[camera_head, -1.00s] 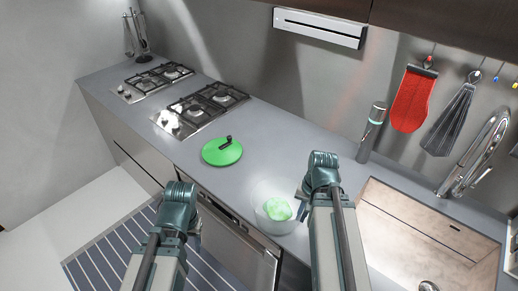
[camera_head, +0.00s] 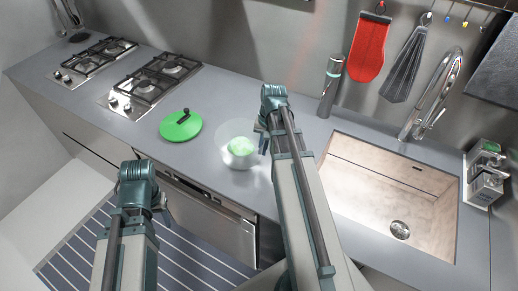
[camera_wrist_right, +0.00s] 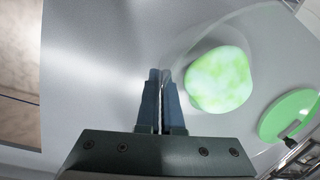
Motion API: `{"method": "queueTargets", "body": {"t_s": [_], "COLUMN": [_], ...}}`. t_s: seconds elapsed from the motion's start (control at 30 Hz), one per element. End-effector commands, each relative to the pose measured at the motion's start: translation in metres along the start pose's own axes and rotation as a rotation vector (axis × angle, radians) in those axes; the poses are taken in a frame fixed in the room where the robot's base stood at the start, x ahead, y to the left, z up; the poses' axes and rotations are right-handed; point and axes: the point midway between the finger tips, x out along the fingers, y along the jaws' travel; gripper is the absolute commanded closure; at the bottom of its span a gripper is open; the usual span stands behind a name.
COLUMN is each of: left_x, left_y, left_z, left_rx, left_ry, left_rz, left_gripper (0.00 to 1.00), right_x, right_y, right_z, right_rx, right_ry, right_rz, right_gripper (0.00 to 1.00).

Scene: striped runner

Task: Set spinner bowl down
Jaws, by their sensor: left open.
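The spinner bowl (camera_head: 228,160) is clear, with a pale green mass (camera_head: 239,146) inside. It is upright over the counter near its front edge; I cannot tell whether its base touches the counter. My right gripper (camera_head: 264,143) is at the bowl's right side. In the right wrist view the right gripper's fingers (camera_wrist_right: 160,90) are nearly together on the thin bowl wall, with the green mass (camera_wrist_right: 220,80) just right of them. My left gripper (camera_head: 163,203) is open and empty, in front of the counter, low and left of the bowl.
A green lid with a black crank (camera_head: 181,127) lies on the counter left of the bowl. Gas hobs (camera_head: 152,84) are further left. A sink (camera_head: 385,180) lies to the right. A dark bottle (camera_head: 330,88) stands behind. Bare counter (camera_head: 225,95) lies behind the bowl.

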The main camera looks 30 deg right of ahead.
Motion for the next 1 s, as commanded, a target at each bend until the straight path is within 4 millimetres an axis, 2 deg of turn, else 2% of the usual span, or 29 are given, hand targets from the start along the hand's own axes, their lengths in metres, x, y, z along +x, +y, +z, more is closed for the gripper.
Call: {"method": "queueTargets", "body": {"t_s": [0.23,0.47,0.83,1.0], "left_x": [0.0,0.003,0.036,0.038], "left_y": [0.0,0.0,0.004,0.004], "left_z": [0.0,0.0,-0.002,-0.002], "left_rx": [0.0,0.0,-0.001,-0.001], "left_ry": [0.0,0.0,0.0,0.0], "left_rz": [0.0,0.0,0.0,0.0], "left_gripper": [0.5,0.5,0.5,0.5], "right_x": [0.0,0.001,0.034,0.035], "right_y": [-0.001,-0.005,0.004,0.005], "right_z": [-0.004,-0.022,-0.024,-0.024], "right_rx": [0.0,0.003,0.007,0.007], "right_ry": [0.0,0.0,0.0,0.0], "right_rz": [-0.001,-0.001,-0.001,-0.002], "right_gripper": [1.0,1.0,1.0,1.0]}}
